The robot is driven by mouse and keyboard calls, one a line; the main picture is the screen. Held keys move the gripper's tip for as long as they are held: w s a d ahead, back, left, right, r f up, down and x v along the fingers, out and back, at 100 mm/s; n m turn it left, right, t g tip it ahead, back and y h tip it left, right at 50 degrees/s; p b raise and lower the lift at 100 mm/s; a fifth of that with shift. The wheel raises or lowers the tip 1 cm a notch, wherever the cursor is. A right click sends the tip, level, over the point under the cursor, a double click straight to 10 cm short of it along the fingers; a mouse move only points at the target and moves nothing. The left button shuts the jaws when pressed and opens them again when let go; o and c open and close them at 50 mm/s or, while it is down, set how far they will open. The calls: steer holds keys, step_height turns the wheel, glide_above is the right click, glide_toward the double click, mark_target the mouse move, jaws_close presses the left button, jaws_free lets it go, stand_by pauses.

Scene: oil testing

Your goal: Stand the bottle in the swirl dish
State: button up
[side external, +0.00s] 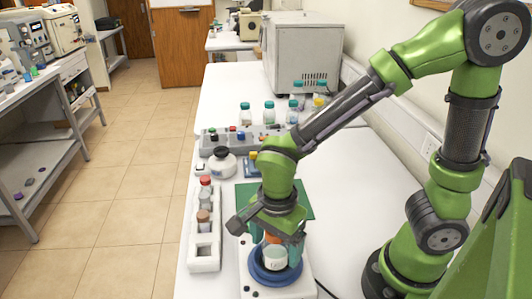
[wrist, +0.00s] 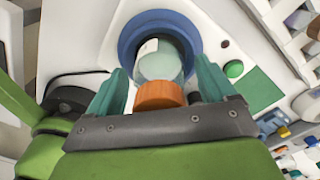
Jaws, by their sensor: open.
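The bottle (side external: 275,258) is clear with a white label and an orange cap. In the side view it stands about upright inside the blue swirl dish (side external: 270,279). In the wrist view the bottle (wrist: 158,62) shows within the blue ring of the dish (wrist: 128,40), its orange cap (wrist: 160,95) toward me. My gripper (side external: 279,250) is open, its teal fingers on either side of the bottle. In the wrist view gaps show between the fingers of my gripper (wrist: 163,80) and the bottle. The bottle's base contact is partly hidden by the dish rim.
The dish sits on a white device with a green button (wrist: 234,68). A white rack (side external: 204,254) with capped vials stands to the left. A green mat (side external: 304,204), a white round container (side external: 222,163) and several teal-capped bottles lie farther back.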

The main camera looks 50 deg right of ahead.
step_height(320, 180, up, 12)
steer(key=shift+d+r, duration=0.15)
steer(key=shift+d, duration=0.05)
steer(key=d+r+n+t+y, duration=0.2)
steer(key=d+r+n+t, duration=0.1)
steer(key=d+n+t, duration=0.4)
steer(key=d+n, duration=0.3)
steer(key=n, duration=0.4)
steer(key=shift+c, duration=0.2)
stand_by(0.7)
